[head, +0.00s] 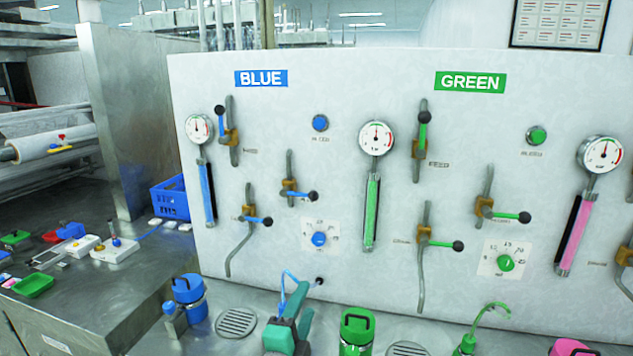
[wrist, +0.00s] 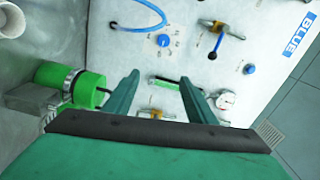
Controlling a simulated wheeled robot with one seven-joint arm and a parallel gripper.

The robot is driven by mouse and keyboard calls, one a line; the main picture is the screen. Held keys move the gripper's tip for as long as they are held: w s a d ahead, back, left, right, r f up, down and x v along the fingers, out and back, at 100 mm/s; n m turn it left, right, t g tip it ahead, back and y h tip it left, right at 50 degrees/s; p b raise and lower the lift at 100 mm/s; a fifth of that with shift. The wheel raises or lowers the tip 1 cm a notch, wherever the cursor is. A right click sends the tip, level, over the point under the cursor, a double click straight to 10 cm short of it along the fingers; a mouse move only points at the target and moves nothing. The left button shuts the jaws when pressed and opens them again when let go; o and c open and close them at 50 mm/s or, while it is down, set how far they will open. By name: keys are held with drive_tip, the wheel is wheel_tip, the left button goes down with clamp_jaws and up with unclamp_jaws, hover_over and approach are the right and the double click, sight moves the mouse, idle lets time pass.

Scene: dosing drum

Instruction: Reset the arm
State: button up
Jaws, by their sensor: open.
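My gripper (wrist: 158,88) is open in the wrist view, with two teal fingers apart and nothing seen between them. It points toward the white valve panel (wrist: 120,50). In the head view my teal gripper (head: 288,328) is at the bottom centre, in front of the panel (head: 330,225), near a curved blue spout (head: 286,279). The panel carries a BLUE label (head: 261,78) and a GREEN label (head: 470,83), with gauges, sight tubes and levers. The blue round knob (head: 319,239) shows at the lower panel.
A blue bottle (head: 189,297) and a round drain (head: 236,322) are left of my gripper; a green bottle (head: 356,332) is right. A green cylinder (wrist: 85,88) is left of the fingers in the wrist view. A side bench (head: 70,295) holds small items; a blue crate (head: 170,199) stands behind.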

drive_tip(key=s+d+f+n+y, duration=0.2)
drive_tip(key=s+f+n, duration=0.6)
drive_tip(key=s+f, duration=0.25)
drive_tip(key=s+d+f+n+y, duration=0.2)
drive_tip(key=s+f+n+y, duration=0.1)
drive_tip(key=s+f+n, duration=0.55)
drive_tip(key=s+f+n+g, duration=0.1)
drive_tip(key=s+f, duration=0.2)
drive_tip(key=s, duration=1)
drive_tip(key=s+a+f+n+g, duration=0.1)
drive_tip(key=s+f+n, duration=0.1)
drive_tip(key=s, duration=1.1)
drive_tip(key=shift+s+f, duration=0.35)
drive_tip(key=shift+f, duration=0.15)
drive_tip(key=shift+a, duration=0.1)
drive_tip(key=c, duration=0.5)
drive_tip(key=shift+w+h, duration=0.1)
drive_tip(key=shift+h, duration=0.2)
